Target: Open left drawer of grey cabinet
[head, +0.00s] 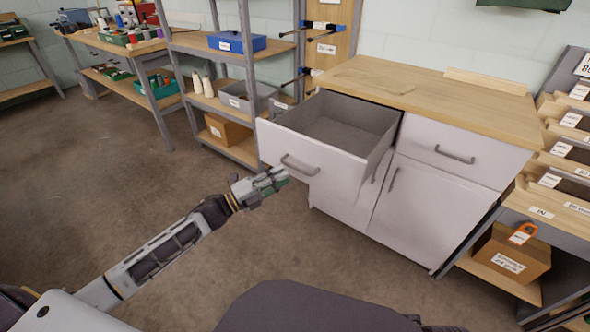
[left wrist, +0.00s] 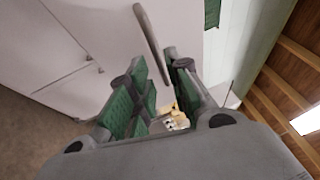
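The grey cabinet (head: 432,205) has a wooden top and stands right of centre in the head view. Its left drawer (head: 325,165) is pulled far out, and its empty grey inside shows. The bar handle (head: 299,167) is on the drawer front and also shows in the left wrist view (left wrist: 150,38). My left gripper (head: 272,183) is just in front of the drawer front, by the handle's lower left. In the left wrist view its green-padded fingers (left wrist: 160,92) are apart, with the handle's near end close to the gap; no grip on it shows. My right gripper is not in view.
The right drawer (head: 460,150) and the doors below are shut. A shelf rack with a blue bin (head: 237,43) stands left of the cabinet. A sloped rack with a cardboard box (head: 508,255) stands at right. The floor (head: 90,190) at left is clear.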

